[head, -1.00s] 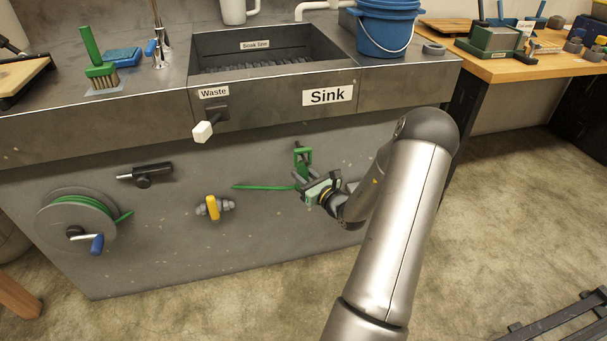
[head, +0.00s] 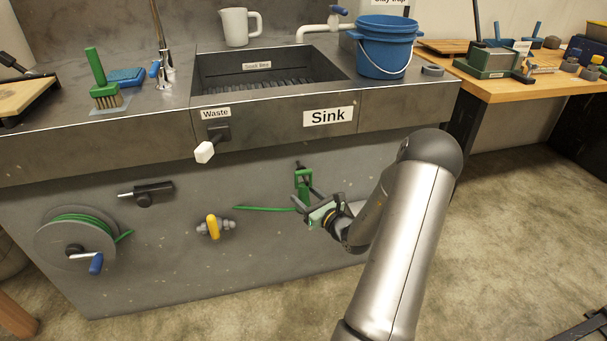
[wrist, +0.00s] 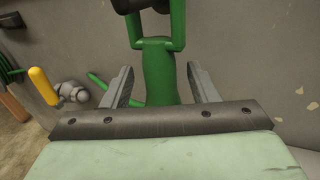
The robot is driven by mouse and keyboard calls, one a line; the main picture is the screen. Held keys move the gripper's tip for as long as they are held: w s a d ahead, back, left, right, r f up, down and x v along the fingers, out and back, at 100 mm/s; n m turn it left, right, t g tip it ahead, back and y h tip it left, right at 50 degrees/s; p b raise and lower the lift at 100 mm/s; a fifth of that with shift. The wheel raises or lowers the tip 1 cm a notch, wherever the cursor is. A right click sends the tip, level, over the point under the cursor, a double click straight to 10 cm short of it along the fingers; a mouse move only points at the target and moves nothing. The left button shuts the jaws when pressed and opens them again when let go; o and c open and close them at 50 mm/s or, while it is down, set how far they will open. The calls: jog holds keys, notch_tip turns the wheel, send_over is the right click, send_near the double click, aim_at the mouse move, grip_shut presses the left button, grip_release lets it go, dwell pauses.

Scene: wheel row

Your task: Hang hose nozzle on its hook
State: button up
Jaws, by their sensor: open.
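The green hose nozzle (head: 304,183) is at the grey front panel below the sink, upright. Its loop-shaped top is at a dark hook (head: 299,166), and in the wrist view the loop appears around this dark piece. The nozzle's body also shows in the wrist view (wrist: 160,75), between the two fingers. My gripper (head: 304,199) is open around the lower body. Gaps show between the fingers (wrist: 160,88) and the nozzle on both sides. The nozzle's lower end is hidden behind my gripper's palm. A green hose piece (head: 262,209) runs left from near the nozzle.
A yellow-handled valve (head: 213,227) is on the panel to the left, with a hose reel (head: 76,243) farther left. A white-tipped waste handle (head: 204,151) sticks out above. The panel to the right of the nozzle is partly covered by my arm.

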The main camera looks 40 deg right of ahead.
jog(key=s+p, duration=0.2)
jog(key=s, duration=1.4)
jog(key=shift+p, duration=0.4)
jog(key=shift+s+a, duration=0.1)
jog(key=s+a, duration=0.3)
jog(key=s, duration=0.5)
jog(key=shift+a, duration=0.25)
jog(key=shift+r, duration=0.1)
